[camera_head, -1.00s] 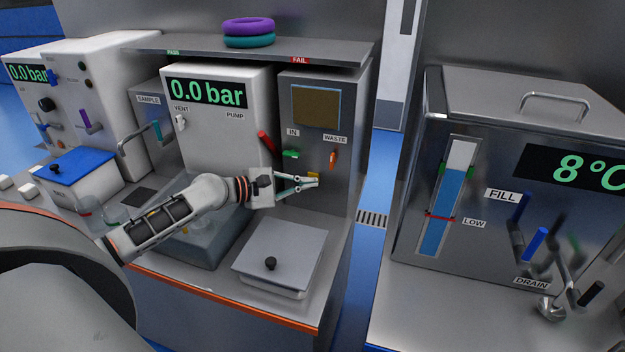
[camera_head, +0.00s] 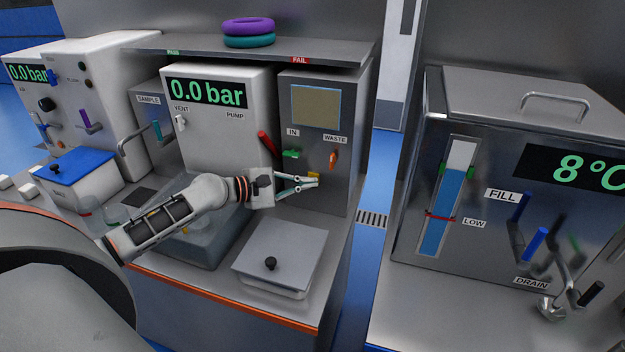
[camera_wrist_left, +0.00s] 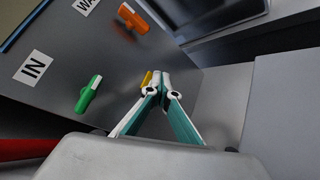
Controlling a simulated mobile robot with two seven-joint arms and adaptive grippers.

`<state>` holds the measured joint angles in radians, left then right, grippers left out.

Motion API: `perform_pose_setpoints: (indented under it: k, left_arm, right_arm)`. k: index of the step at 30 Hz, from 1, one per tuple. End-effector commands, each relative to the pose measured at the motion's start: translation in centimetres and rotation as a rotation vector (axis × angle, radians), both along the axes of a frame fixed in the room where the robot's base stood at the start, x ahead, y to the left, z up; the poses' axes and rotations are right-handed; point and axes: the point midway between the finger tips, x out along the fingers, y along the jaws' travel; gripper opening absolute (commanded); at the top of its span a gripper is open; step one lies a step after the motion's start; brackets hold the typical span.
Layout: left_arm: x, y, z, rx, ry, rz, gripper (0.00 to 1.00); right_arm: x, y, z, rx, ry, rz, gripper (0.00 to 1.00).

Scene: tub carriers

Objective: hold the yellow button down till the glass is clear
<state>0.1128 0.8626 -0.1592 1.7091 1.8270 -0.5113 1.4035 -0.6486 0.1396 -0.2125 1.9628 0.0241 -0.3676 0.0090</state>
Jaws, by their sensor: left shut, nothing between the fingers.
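The yellow button (camera_head: 315,175) is on the grey panel below the glass window, at the fingertips of my left gripper (camera_head: 316,183). In the left wrist view the yellow button (camera_wrist_left: 147,78) shows partly behind the fingertips of the gripper (camera_wrist_left: 161,76). The fingertips are together with nothing between them and appear to touch the button; how far it is pressed I cannot tell. The glass (camera_head: 316,106) is a square window with a lighter, greyish-tan, cloudy look. My right gripper is not in view.
A green IN handle (camera_head: 291,154) and an orange WASTE handle (camera_head: 333,160) sit just above the button. A red lever (camera_head: 266,141) is to the left. A lidded tub (camera_head: 285,250) stands on the counter below the arm. The blue floor gap lies to the right.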

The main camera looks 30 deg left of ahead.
Motion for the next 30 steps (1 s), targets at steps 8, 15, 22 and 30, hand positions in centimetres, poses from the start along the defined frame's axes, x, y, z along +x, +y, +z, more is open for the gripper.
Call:
perform_pose_setpoints:
  k: [8, 15, 22, 30]
  left_arm:
    - [0.0, 0.1, 0.1, 0.000, -0.001, 0.002, 0.00]
    - [0.0, 0.1, 0.1, 0.000, -0.001, 0.002, 0.00]
    - [0.0, 0.1, 0.1, 0.000, -0.001, 0.002, 0.00]
    - [-1.1, -0.2, 0.2, -0.001, 0.000, 0.001, 0.00]
  right_arm:
    - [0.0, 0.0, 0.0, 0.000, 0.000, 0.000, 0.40]
    - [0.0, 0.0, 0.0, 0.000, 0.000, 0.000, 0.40]
    - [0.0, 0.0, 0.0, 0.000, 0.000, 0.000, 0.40]
    - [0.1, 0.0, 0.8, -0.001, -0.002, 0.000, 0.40]
